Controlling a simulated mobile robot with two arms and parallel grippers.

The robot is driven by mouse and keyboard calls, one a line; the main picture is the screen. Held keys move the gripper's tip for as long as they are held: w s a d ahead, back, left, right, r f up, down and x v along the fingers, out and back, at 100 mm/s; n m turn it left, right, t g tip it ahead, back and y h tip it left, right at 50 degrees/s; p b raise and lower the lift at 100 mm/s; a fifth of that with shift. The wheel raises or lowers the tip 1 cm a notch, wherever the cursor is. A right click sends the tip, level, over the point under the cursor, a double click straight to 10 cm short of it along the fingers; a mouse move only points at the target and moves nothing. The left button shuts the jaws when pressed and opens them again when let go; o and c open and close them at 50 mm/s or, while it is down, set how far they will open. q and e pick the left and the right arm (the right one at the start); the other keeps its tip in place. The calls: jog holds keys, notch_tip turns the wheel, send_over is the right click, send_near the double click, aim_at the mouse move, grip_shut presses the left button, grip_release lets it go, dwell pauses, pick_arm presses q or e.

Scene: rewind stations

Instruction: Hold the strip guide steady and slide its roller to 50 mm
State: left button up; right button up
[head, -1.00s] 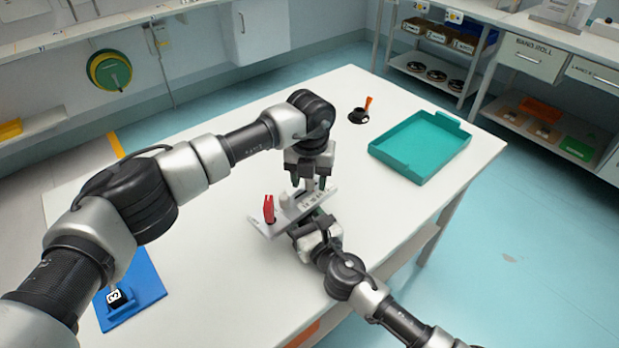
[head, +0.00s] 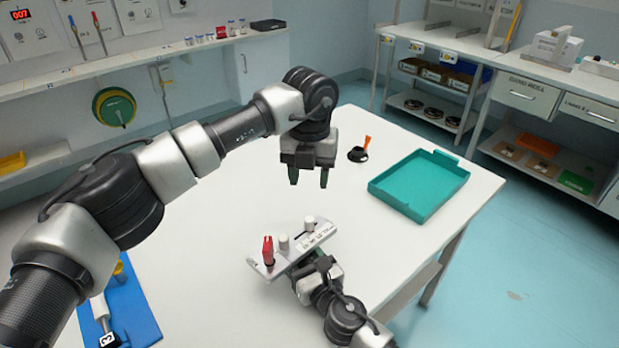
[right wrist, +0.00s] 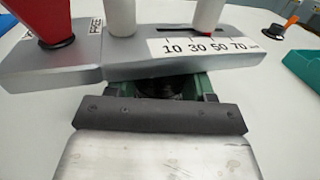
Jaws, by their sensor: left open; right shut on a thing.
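The strip guide (head: 297,250) is a grey block on the white table, with a red lever (head: 268,250), two white rollers and a white scale. In the right wrist view the scale (right wrist: 205,46) reads 10, 30, 50, 70. The right-hand roller (right wrist: 208,14) has a red pointer at its foot, close to the 50 mark. A "FREE" label (right wrist: 96,27) stands beside the red lever's base. My right gripper (right wrist: 176,88) is shut on the guide's near side. My left gripper (head: 308,178) is open and empty, above and apart from the guide.
A teal tray (head: 376,188) lies at the table's right, with a small black item with an orange handle (head: 360,152) near it. A blue stand (head: 136,310) is at the lower left. The table between guide and tray is clear.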

jog(key=o, duration=1.2)
